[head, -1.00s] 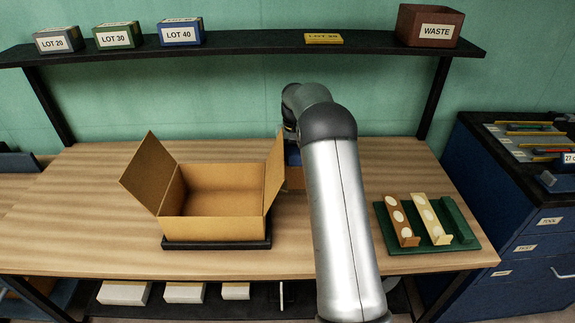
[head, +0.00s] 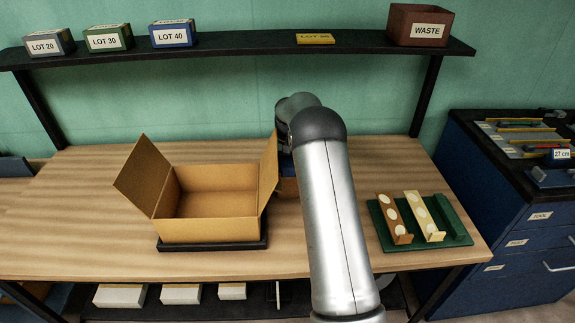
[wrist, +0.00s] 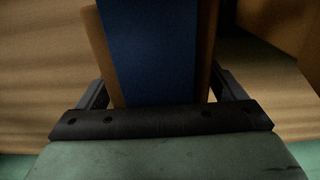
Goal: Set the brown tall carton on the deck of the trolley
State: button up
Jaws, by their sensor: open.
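A brown object with a blue face (head: 288,187) stands on the bench beside the open box's right flap, mostly hidden behind my arm; I cannot tell if it is the brown tall carton. In the wrist view, a blue face with brown edges (wrist: 155,50) lies between the two fingers of my gripper (wrist: 160,92). The fingers are apart, one on each side of it; I cannot tell whether they touch it. My gripper is hidden in the head view. I can identify no trolley deck in either view.
An open cardboard box (head: 210,229) sits on a black base (head: 212,245), flaps spread. A green rack (head: 456,222) holding brown and cream pieces lies at right. A black shelf (head: 250,45) with lot boxes and a waste bin (head: 420,14) spans the back. Bench front-left is clear.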

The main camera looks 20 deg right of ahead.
notch_tip(320, 180, up, 12)
jog(key=shift+f+b, duration=0.25)
jog(key=shift+b, duration=0.55)
jog(key=shift+o, duration=0.4)
jog(key=shift+r, duration=0.4)
